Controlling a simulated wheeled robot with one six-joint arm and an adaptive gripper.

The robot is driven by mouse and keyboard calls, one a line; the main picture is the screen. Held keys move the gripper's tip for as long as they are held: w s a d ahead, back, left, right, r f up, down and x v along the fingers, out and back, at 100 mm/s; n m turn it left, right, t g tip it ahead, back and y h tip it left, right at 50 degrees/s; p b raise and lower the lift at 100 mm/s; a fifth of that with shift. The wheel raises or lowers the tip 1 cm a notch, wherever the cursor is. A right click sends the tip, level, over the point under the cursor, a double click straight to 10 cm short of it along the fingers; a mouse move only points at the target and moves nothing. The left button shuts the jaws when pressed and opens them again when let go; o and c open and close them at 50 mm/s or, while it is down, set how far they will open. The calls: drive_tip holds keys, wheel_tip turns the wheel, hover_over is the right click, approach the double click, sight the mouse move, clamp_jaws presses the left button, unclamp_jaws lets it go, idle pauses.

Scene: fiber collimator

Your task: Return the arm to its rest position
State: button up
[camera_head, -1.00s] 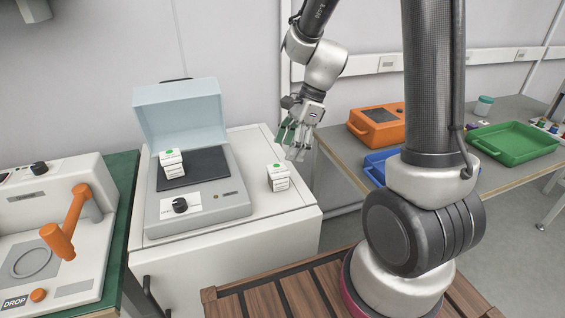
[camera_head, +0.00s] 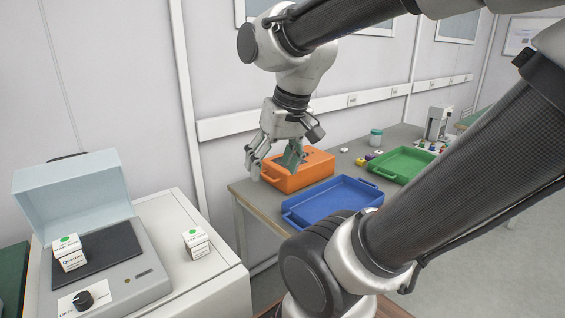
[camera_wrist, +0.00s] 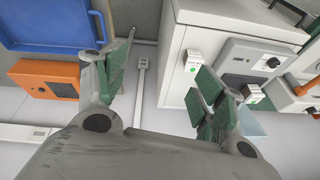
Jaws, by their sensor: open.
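My gripper (camera_head: 275,165) is open and empty in the head view. It hangs in the air, in front of the orange box from this viewpoint. My arm reaches across the upper right of the head view, bent at the elbow.
Another white box (camera_head: 195,243) stands on the white cabinet (camera_head: 215,280). The side table carries an orange box (camera_head: 308,172), a blue tray (camera_head: 330,207) and a green tray (camera_head: 402,164).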

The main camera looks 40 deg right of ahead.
drive_tip(key=shift+s+d+r+n+h, duration=0.15)
drive_tip(key=shift+s+d+n, duration=0.15)
drive_tip(key=shift+s+n, duration=0.2)
drive_tip(key=shift+s+d+r+n+h, duration=0.15)
drive_tip(key=shift+s+d+n, duration=0.1)
drive_tip(key=shift+s+n, duration=0.2)
idle(0.6)
